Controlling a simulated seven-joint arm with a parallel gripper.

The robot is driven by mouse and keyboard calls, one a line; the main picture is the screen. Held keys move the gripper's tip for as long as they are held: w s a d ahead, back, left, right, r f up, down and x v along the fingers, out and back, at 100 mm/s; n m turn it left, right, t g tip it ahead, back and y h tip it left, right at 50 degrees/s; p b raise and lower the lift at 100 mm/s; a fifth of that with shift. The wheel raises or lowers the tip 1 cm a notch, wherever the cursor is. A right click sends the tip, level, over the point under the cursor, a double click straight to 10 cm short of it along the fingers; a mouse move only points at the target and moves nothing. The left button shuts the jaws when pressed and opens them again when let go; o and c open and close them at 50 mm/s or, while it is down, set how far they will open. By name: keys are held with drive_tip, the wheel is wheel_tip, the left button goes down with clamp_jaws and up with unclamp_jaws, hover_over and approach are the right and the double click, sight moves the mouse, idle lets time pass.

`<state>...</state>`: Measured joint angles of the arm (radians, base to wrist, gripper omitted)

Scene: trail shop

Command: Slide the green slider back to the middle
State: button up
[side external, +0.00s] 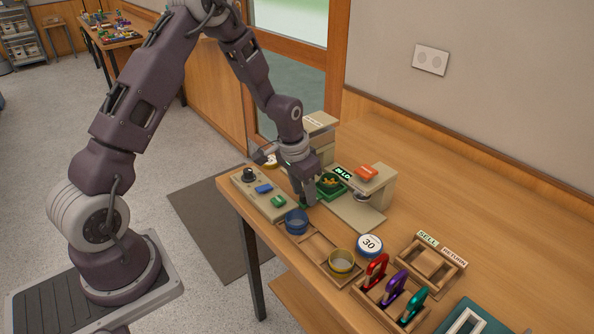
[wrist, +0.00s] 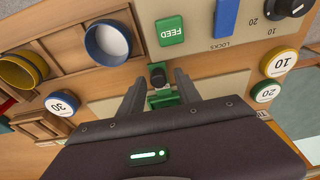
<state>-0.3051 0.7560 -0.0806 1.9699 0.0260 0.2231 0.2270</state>
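A green slider labelled FEED (wrist: 170,30) lies on the beige control panel (wrist: 200,52), beside a blue slider labelled LOCKS (wrist: 226,16). In the side view the green slider (side external: 278,201) sits at the panel's near right end, with the blue slider (side external: 264,188) behind it. My gripper (side external: 306,203) is low, just right of the green slider and apart from it. In the wrist view my gripper (wrist: 160,76) has its fingers spread. A small black piece (wrist: 157,76) and a green piece (wrist: 163,98) show between them; I cannot tell whether they touch the fingers.
A black knob (side external: 248,174) is at the panel's far end. A blue cup (side external: 296,221) stands close in front of my gripper, in a wooden tray (side external: 309,243) with a yellow cup (side external: 342,262). A beige press (side external: 378,186) and a green box (side external: 329,188) stand to the right.

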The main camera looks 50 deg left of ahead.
drive_tip(key=shift+r, duration=2.65)
drive_tip(key=shift+r, duration=0.1)
drive_tip(key=s+d+r+t, duration=0.1)
drive_tip(key=s+d+r, duration=0.2)
drive_tip(key=s+r, duration=0.35)
drive_tip(key=s+d+r+t, duration=0.1)
drive_tip(key=s+d+r, duration=0.25)
drive_tip(key=r, duration=0.55)
drive_tip(key=s+d+r, duration=0.1)
drive_tip(key=s+r, duration=0.1)
drive_tip(key=s, duration=0.6)
drive_tip(key=s+d+r+t, duration=0.1)
drive_tip(key=s+d+r, duration=0.1)
drive_tip(key=s, duration=0.7)
drive_tip(key=shift+s+r, duration=0.15)
